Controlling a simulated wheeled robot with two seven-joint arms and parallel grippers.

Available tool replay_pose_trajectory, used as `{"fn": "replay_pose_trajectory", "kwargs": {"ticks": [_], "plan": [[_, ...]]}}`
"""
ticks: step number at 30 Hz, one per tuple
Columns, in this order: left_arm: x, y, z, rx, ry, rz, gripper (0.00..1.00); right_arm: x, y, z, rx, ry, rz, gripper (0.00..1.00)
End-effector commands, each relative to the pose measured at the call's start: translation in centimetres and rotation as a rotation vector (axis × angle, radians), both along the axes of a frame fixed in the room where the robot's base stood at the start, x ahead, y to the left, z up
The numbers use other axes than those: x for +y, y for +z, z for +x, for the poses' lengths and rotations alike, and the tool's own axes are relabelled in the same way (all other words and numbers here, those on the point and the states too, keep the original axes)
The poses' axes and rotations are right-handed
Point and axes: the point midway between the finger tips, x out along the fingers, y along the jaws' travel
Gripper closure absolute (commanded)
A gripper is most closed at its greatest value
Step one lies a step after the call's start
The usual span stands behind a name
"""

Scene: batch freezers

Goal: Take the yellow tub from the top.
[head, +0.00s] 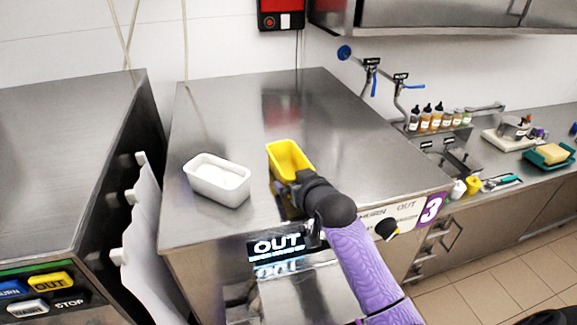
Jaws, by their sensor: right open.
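The yellow tub (289,157) stands upright on the steel top of the batch freezer (250,108), near its front edge. My right gripper (287,187) is at the near end of the tub, reaching in from the lower right on a purple arm. It is open. The gripper and wrist hide the tub's near end, so I cannot tell whether the fingers touch it. My left gripper is not in view.
A white tub (217,180) stands just left of the yellow one. Another machine (72,160) is at the left, across a narrow gap. A sink counter (470,160) with bottles (437,117) runs along the right. The back of the freezer top is clear.

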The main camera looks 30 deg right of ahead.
Motion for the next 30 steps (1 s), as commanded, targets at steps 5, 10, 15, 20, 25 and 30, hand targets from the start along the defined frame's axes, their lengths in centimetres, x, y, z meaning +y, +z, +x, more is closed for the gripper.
{"fn": "replay_pose_trajectory", "kwargs": {"ticks": [5,10,15,20,25,30], "plan": [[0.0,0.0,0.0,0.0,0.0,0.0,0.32,0.0,-0.1,0.0,0.0,0.0,0.0,0.0],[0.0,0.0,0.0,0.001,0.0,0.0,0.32,0.0,-0.1,0.0,0.001,0.0,0.0,0.36],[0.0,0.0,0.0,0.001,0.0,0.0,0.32,0.0,0.0,0.0,0.0,0.0,-0.001,0.68],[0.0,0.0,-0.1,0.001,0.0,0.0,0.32,0.0,0.0,0.0,0.001,0.0,-0.001,0.68],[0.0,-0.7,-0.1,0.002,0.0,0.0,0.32,0.0,2.4,0.0,-0.008,0.001,-0.004,0.68],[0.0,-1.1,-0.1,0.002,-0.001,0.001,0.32,0.0,7.1,0.0,-0.007,0.001,-0.003,0.68]]}}
